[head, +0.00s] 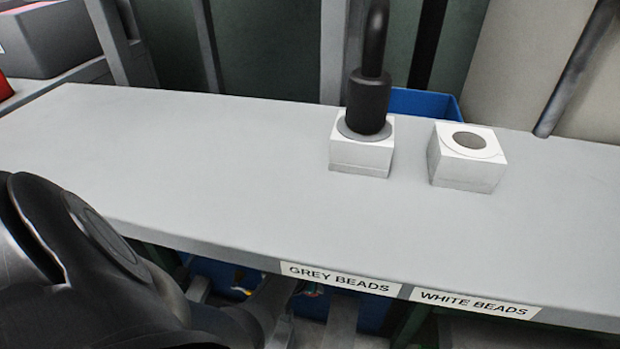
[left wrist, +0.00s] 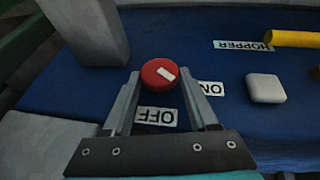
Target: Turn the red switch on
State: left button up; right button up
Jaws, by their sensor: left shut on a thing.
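In the left wrist view a round red switch (left wrist: 152,75) with a short slanted white mark sits on a blue panel (left wrist: 215,60). An OFF label (left wrist: 155,116) lies just below it and an ON label (left wrist: 211,88) to its right, both upside down in this view. My left gripper (left wrist: 158,76) has one finger on either side of the switch and is shut on it. The head view shows only part of my left arm at the lower left; the switch does not show there. My right gripper is in neither view.
In the left wrist view, a grey post (left wrist: 88,32), a pale square button (left wrist: 265,88), a HOPPER label (left wrist: 242,46) and a yellow bar (left wrist: 292,39) surround the switch. In the head view, two white boxes (head: 360,157) (head: 467,172) stand on a grey table (head: 200,150), clear at left.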

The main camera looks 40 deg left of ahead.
pick_arm(q)
jog(key=shift+s+f+t+h, duration=0.2)
jog(key=shift+t+h, duration=0.1)
jog(key=shift+h, duration=0.5)
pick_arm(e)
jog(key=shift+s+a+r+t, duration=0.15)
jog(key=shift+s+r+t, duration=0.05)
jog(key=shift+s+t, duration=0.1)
pick_arm(q)
jog(key=shift+a+n+t+h, duration=0.1)
jog(key=shift+n+t+h, duration=0.3)
jog(key=shift+t+h, duration=0.3)
jog(key=o, duration=1.4)
jog(key=shift+a+r, duration=0.1)
jog(key=shift+c, duration=0.2)
jog(key=shift+a+r, duration=0.1)
